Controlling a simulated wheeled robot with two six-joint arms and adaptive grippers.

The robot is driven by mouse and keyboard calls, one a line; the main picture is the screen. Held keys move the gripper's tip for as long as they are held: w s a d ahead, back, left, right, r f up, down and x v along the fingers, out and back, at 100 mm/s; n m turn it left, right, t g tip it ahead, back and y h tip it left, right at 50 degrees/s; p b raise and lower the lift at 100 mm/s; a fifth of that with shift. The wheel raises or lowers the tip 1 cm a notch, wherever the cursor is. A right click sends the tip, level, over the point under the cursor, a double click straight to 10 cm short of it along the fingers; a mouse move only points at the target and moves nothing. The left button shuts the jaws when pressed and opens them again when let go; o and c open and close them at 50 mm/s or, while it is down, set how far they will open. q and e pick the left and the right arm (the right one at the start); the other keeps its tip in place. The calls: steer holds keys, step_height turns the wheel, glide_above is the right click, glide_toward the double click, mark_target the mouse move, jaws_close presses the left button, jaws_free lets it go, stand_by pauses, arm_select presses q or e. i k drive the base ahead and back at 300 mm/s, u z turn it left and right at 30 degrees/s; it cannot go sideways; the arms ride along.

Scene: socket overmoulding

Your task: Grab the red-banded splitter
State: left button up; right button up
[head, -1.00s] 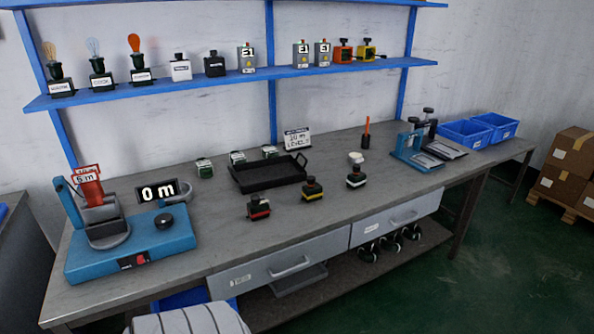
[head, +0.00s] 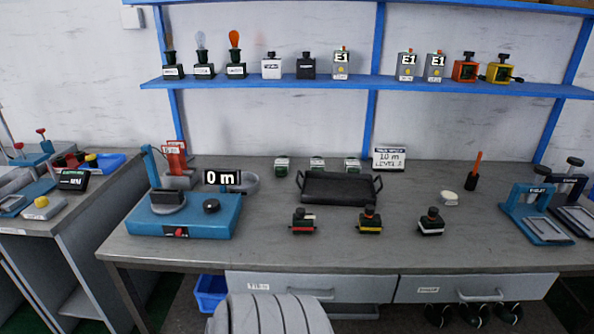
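The red-banded splitter (head: 303,221) stands upright on the grey bench in the head view, near the front edge and left of the bench's middle. It is a small black block with a red band and a dark knob on top. A similar yellow-banded splitter (head: 369,221) stands to its right, and a white-banded one (head: 431,222) stands farther right. The three are spaced apart in a row. Neither of my grippers shows in the head view.
A black tray (head: 340,190) lies behind the row. A blue machine (head: 182,213) stands to the left beside a "0 m" display (head: 222,177). Blue-based presses (head: 536,212) stand at the right. Bare bench surrounds the splitters at the front.

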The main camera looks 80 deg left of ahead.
mark_target(306, 225)
steer(key=u, duration=0.7)
steer(key=i, duration=0.8)
steer(key=u, duration=1.1)
steer(key=i, duration=0.2)
steer(key=u, duration=0.1)
